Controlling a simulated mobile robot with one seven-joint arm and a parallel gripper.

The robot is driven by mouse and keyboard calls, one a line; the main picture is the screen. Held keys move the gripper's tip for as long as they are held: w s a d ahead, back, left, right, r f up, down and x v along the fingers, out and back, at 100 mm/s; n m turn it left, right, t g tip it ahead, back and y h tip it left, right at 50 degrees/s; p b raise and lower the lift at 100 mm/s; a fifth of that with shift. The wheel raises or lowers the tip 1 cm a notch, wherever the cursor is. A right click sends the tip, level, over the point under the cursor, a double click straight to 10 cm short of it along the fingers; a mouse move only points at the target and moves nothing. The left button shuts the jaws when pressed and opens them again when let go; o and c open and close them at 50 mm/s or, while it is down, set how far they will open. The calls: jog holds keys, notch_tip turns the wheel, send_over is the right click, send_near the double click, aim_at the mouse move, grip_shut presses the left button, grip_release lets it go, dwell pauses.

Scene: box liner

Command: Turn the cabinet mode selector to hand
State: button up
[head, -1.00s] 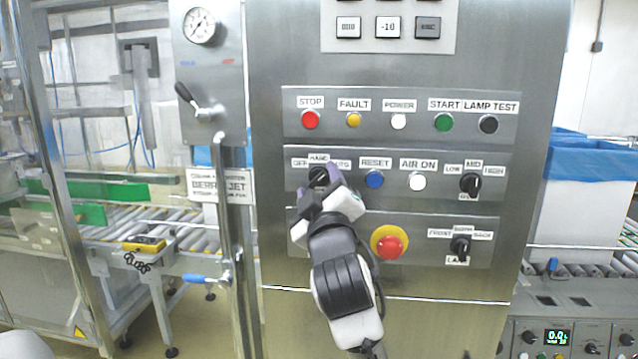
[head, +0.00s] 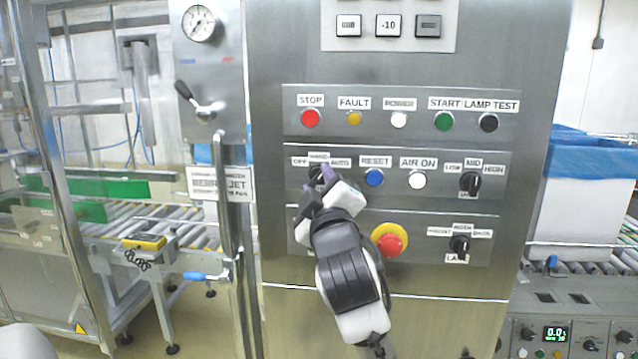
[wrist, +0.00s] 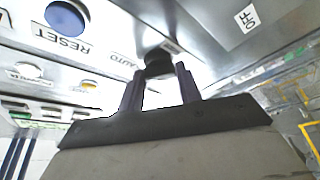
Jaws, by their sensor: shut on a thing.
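The mode selector (head: 315,173) is a black knob on the steel cabinet's middle button strip, with the labels OFF, HAND and AUTO around its top. My gripper (head: 322,175) reaches up to it from below and right, with its purple fingers at the knob. In the wrist view the dark knob (wrist: 158,62) sits between the tips of the two fingers (wrist: 160,82), and the gripper is shut on it. The fingers and wrist partly hide the knob, so I cannot tell which label it points at.
On the same strip are a blue RESET button (head: 374,177), a white AIR ON button (head: 417,180) and another black selector (head: 470,184). A red emergency stop (head: 390,243) on a yellow ring is close to the right of my arm. A lever (head: 194,100) is at left.

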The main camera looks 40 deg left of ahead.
jog(key=n, duration=0.1)
jog(key=n+g+p, duration=0.1)
jog(key=n, duration=0.1)
jog(key=n+g, duration=0.1)
jog(key=n, duration=0.1)
jog(key=shift+w+d+r+p, duration=0.1)
jog(key=shift+d+r+p, duration=0.05)
jog(key=shift+r+p, duration=0.15)
jog(key=shift+n+g+h+p, duration=0.4)
jog(key=shift+n+g, duration=0.1)
jog(key=shift+n, duration=0.9)
jog(key=shift+f, duration=0.1)
jog(key=o, duration=1)
jog(key=b+v, duration=0.3)
jog(key=v, duration=1.1)
